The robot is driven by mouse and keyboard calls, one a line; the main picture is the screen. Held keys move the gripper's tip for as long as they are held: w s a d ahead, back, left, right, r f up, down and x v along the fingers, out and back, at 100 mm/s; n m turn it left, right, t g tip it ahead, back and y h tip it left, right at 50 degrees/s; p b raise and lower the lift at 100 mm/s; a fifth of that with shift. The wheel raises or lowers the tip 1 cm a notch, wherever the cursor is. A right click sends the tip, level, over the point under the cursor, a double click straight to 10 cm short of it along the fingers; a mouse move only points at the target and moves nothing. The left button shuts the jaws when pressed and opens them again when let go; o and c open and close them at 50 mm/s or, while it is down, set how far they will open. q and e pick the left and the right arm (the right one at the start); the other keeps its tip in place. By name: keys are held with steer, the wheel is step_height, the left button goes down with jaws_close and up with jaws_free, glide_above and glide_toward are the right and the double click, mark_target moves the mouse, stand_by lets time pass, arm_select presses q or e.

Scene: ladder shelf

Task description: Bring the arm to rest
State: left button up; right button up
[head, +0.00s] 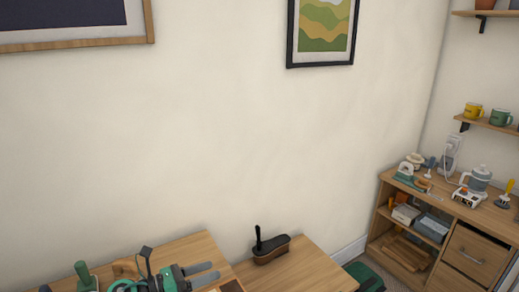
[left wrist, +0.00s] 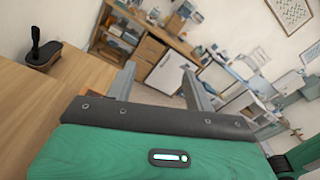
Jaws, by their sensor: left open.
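My left gripper (head: 211,271) shows at the bottom of the head view, with a green body and two grey fingers pointing right. The fingers are apart with nothing between them. In the left wrist view the two fingers (left wrist: 158,85) also stand apart and empty, past a dark grey band on the green body. The gripper appears over or in front of a wooden table (head: 195,249); its height above the table is hard to tell. My right gripper cannot be made out in either view.
A brown shoe-shaped item with a black upright handle (head: 271,250) stands on a wooden surface (head: 312,270) right of the gripper. A green-handled item (head: 84,275) is at lower left. A wooden cabinet (head: 472,256) with an open shelf stands at right. A dark green object (head: 366,278) sits low between them.

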arm_select(q)
steer(key=s+a+f+m+t+y, duration=0.1)
steer(key=s+a+f+m+y, duration=0.35)
steer(key=m, duration=0.75)
steer(key=s+a+f+m+t+y, duration=0.1)
steer(key=s+a+f+m+y, duration=0.15)
steer(key=s+m+y, duration=0.7)
steer(key=s+a+f+m+y, duration=0.1)
steer(key=a+f+m+y, duration=0.25)
steer(key=m, duration=1.05)
steer(key=s+d+f+n+g+h, duration=0.1)
steer(key=s+f+n+g, duration=0.15)
steer(key=s, duration=0.55)
steer(key=s+f+n+g+h, duration=0.1)
steer(key=s+f+n+g, duration=0.2)
steer(key=s, duration=0.5)
step_height(320, 180, down, 30)
steer(key=g, duration=0.3)
steer(key=s+a+f+m, duration=0.1)
steer(key=s+a+f, duration=0.2)
steer(key=s+f, duration=1.6)
steer(key=shift+s+f+g, duration=0.25)
steer(key=shift+f+g, duration=0.1)
steer(key=shift+f, duration=0.4)
